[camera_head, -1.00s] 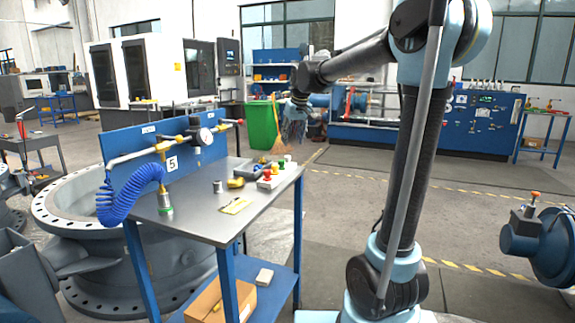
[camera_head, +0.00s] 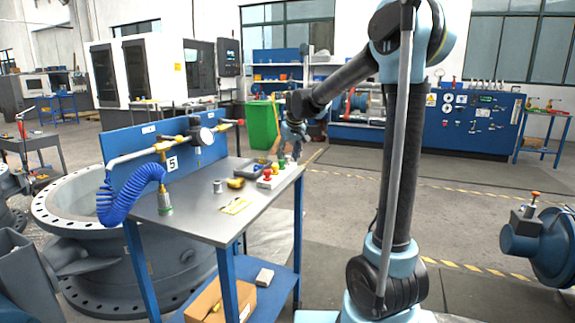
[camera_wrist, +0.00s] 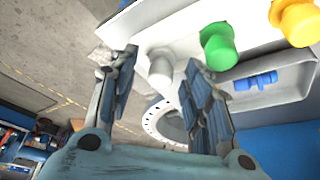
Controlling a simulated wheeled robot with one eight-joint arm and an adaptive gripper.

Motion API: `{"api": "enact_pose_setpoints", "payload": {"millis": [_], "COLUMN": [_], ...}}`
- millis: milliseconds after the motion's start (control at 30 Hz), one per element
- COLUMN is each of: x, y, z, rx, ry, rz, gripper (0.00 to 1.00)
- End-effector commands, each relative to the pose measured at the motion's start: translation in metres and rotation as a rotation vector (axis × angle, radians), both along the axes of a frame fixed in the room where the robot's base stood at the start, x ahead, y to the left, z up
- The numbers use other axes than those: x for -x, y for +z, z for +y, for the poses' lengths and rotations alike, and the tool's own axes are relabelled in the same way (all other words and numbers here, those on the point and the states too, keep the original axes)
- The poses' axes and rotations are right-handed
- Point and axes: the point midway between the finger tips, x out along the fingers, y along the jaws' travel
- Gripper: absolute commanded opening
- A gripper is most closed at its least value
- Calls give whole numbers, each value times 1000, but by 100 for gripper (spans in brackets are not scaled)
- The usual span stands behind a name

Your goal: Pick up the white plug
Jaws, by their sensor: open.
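The white plug (camera_wrist: 160,72) stands at the end of a white block (camera_wrist: 135,30) in the wrist view. It shows in the gap between my two fingers, with space visible on both sides. My gripper (camera_wrist: 159,62) is open and empty. In the head view, my gripper (camera_head: 290,150) is low over the far right end of the block (camera_head: 268,182) on the workbench; the white plug is hard to make out there. A green plug (camera_wrist: 218,46) and a yellow plug (camera_wrist: 297,20) stand in line to the right of the white plug in the wrist view.
The grey-topped workbench (camera_head: 205,205) also carries a red plug (camera_head: 267,174), a yellow-and-black object (camera_head: 236,183), a small metal cylinder (camera_head: 217,187) and a flat yellow item (camera_head: 236,206). A blue back panel (camera_head: 190,165) with piping and a blue coiled hose (camera_head: 130,193) stands along its left side.

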Motion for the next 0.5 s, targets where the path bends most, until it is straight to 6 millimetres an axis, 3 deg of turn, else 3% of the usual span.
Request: {"api": "enact_pose_setpoints", "payload": {"millis": [100,267,500], "x": [0,0,0], "y": [0,0,1], "z": [0,0,0], "rx": [0,0,0], "ry": [0,0,0], "rz": [0,0,0], "gripper": [45,11,9]}}
